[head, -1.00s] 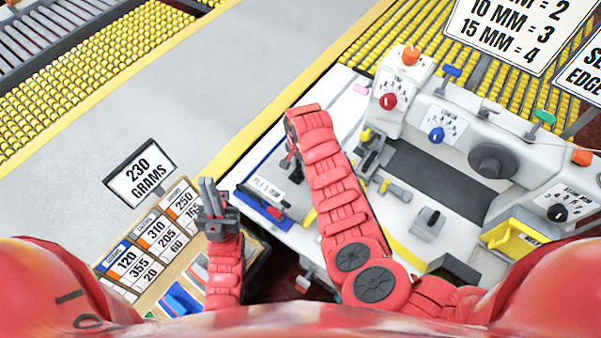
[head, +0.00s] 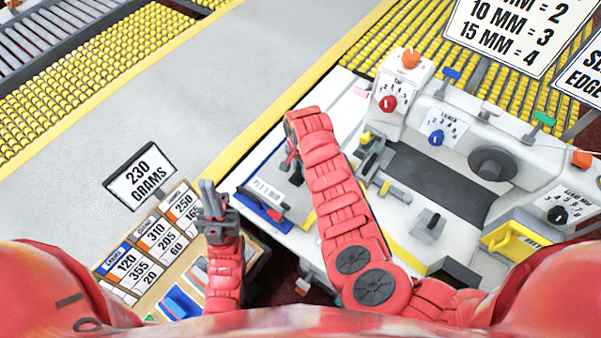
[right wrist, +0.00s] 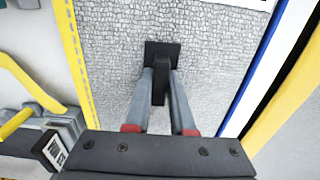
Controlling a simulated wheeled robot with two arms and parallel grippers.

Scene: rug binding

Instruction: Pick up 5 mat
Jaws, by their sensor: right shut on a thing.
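A grey textured mat (right wrist: 205,75) fills the middle of the right wrist view. A dark upright handle on a black plate (right wrist: 165,50) stands on it. My right gripper (right wrist: 160,85) is shut on this handle, one finger on each side. In the head view my right gripper (head: 291,165) is at the left part of the white machine table, mostly hidden by its own arm. A white label there (head: 265,187) seems to read "PILE 5 MM". My left gripper (head: 213,203) points up beside the table's left edge, apart from it; its finger gap is unclear.
The white machine (head: 440,115) with knobs and levers stands to the right. A rack of numbered cards (head: 150,245) and a "230 GRAMS" sign (head: 141,178) are at the lower left. A grey walkway (head: 180,90) with yellow edges lies behind. A yellow strip (right wrist: 75,60) borders the mat.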

